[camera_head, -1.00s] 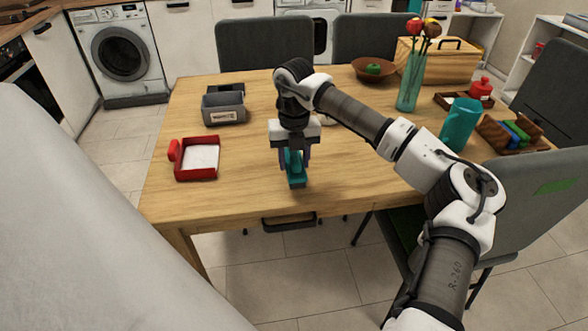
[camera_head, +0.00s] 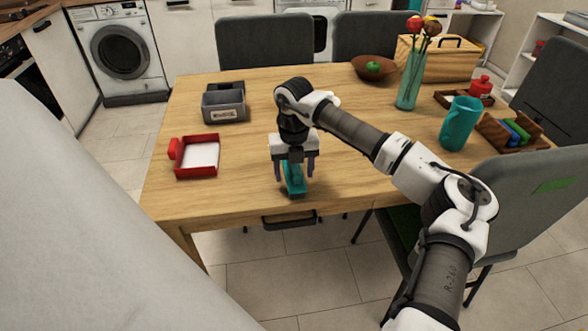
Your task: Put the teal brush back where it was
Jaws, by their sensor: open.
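The teal brush (camera_head: 294,180) is at the front part of the wooden table, just above the drawer handle. My gripper (camera_head: 295,175) points down over it with its jaws open. One finger shows on each side of the brush, with some gap. The top of the brush is partly hidden by my gripper. I cannot tell whether the brush's lower end rests fully on the table.
A red tray (camera_head: 215,170) with a white inside stands to the left, a grey bin (camera_head: 222,113) behind it. To the right are a teal pitcher (camera_head: 460,124), a wooden rack (camera_head: 500,140), a flower vase (camera_head: 410,82) and a bowl (camera_head: 362,68). Table (camera_head: 240,190) around the brush is clear.

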